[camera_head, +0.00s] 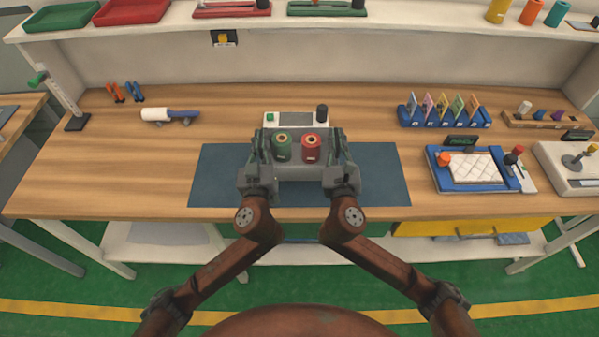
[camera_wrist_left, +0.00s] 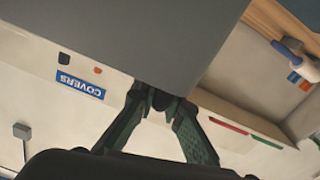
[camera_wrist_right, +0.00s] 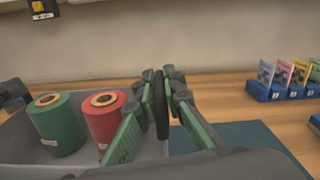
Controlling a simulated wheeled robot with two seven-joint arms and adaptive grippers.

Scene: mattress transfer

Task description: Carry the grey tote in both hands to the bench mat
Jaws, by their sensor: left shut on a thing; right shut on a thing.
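The grey tote (camera_head: 298,172) is in the middle of the head view, in front of my arms and over the dark blue bench mat (camera_head: 385,180). A green spool (camera_head: 282,148) and a red spool (camera_head: 311,148) stand upright in it. My left gripper (camera_head: 259,145) is shut on the tote's left side, and the tote wall (camera_wrist_left: 165,40) fills the top of the left wrist view. My right gripper (camera_head: 340,145) is shut on its right side; the right wrist view shows the fingers (camera_wrist_right: 160,100) at the rim. I cannot tell whether the tote touches the mat.
A device with a small screen (camera_head: 296,119) stands just behind the tote. A blue card rack (camera_head: 443,112) and a blue tray with a white pad (camera_head: 474,170) are to the right. A white roller (camera_head: 168,115) lies to the left. The mat is bare on both sides of the tote.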

